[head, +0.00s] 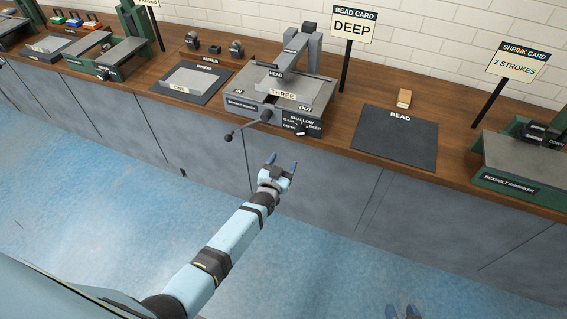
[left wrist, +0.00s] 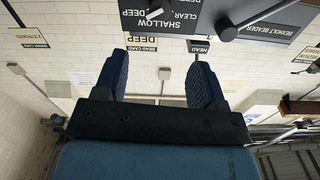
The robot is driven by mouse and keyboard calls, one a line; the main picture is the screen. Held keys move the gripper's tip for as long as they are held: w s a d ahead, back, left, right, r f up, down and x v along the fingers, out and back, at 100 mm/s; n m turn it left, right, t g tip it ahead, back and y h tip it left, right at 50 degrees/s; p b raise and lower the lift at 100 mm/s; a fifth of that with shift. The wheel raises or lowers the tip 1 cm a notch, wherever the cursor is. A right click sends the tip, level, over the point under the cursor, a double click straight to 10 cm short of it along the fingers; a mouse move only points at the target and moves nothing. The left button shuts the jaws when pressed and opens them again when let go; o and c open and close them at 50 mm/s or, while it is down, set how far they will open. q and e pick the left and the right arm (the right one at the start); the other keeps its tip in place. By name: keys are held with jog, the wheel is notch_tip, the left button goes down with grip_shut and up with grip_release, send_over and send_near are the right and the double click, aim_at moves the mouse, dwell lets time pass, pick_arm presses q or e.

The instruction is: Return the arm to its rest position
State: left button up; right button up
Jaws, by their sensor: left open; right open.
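My left arm (head: 225,248) reaches up from the lower left in the head view. Its gripper (head: 281,163) is open and empty, in the air in front of the bench, just below the bead machine (head: 262,103). In the left wrist view the two dark blue fingers (left wrist: 161,85) stand apart with nothing between them. My right gripper shows only as two separate blue fingertips (head: 402,312) at the bottom edge of the head view; the rest of it is out of frame.
The wooden bench (head: 345,133) runs along the brick wall. A lever with a dark knob (head: 228,137) sticks out in front of the bead machine. The blue floor (head: 330,260) is clear.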

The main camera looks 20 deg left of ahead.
pick_arm(q)
jog(key=shift+w, duration=0.1)
jog(key=s+d+r+g+h+p, duration=0.1)
jog(key=s+r+g+p, duration=0.1)
jog(key=s, duration=1.4)
jog(key=s+r+m+g+h+p, duration=0.1)
jog(key=s+r+g, duration=0.2)
jog(key=s, duration=1.4)
jog(key=shift+d+g+p, duration=0.35)
jog(key=shift+g+p, duration=0.05)
jog(key=shift+g, duration=0.6)
jog(key=shift+c, duration=0.4)
